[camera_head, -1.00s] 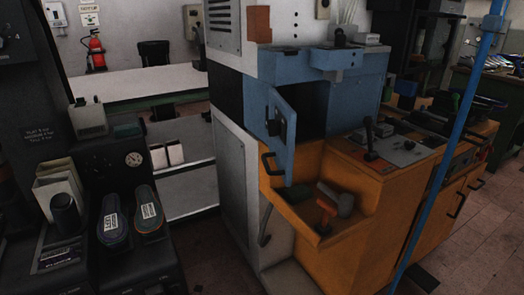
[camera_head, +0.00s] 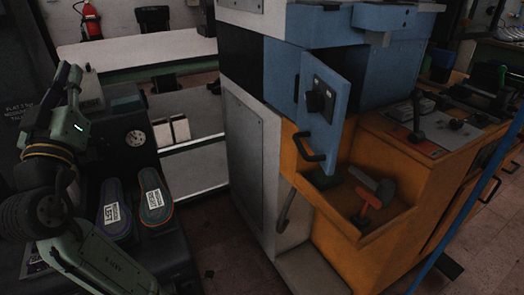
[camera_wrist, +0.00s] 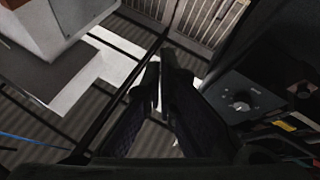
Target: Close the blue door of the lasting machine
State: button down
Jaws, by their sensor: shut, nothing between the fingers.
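The blue door (camera_head: 324,98) of the lasting machine (camera_head: 270,130) stands open, swung out toward me from the blue housing. A black latch block is on its face, and a black handle (camera_head: 310,147) shows at its lower edge. In the head view my arm is at the left, well apart from the door, and its fingertips cannot be made out there. In the wrist view my gripper (camera_wrist: 160,72) is shut and empty, its two dark fingers together. The door cannot be made out in the wrist view.
A lever (camera_head: 417,115) stands on the orange bench at right. A blue pole (camera_head: 480,205) crosses the right side. Two shoe soles (camera_head: 155,205) lie on the dark machine at left. Bare floor shows between the machines.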

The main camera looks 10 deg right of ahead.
jog(key=w+d+f+m+g+h, duration=0.2)
jog(key=d+m+h, duration=0.1)
jog(key=d+h, duration=0.2)
jog(key=w+d+f+m+g+h, duration=0.2)
jog(key=d+f+h, duration=0.1)
jog(key=d+h, duration=0.15)
jog(key=m+g+h+b, duration=0.3)
jog(key=m+g+h, duration=0.6)
jog(key=m+g, duration=0.8)
send_near(331, 144)
jog(key=d+p, duration=0.1)
jog(key=d, duration=0.1)
jog(key=w+d+n+g+p, duration=0.1)
jog(key=d, duration=0.1)
jog(key=d+g+p, duration=0.1)
jog(key=d, duration=0.2)
jog(key=shift+w+r+n+y, duration=0.2)
jog(key=shift+r+n+y, duration=0.1)
jog(key=shift+n, duration=0.1)
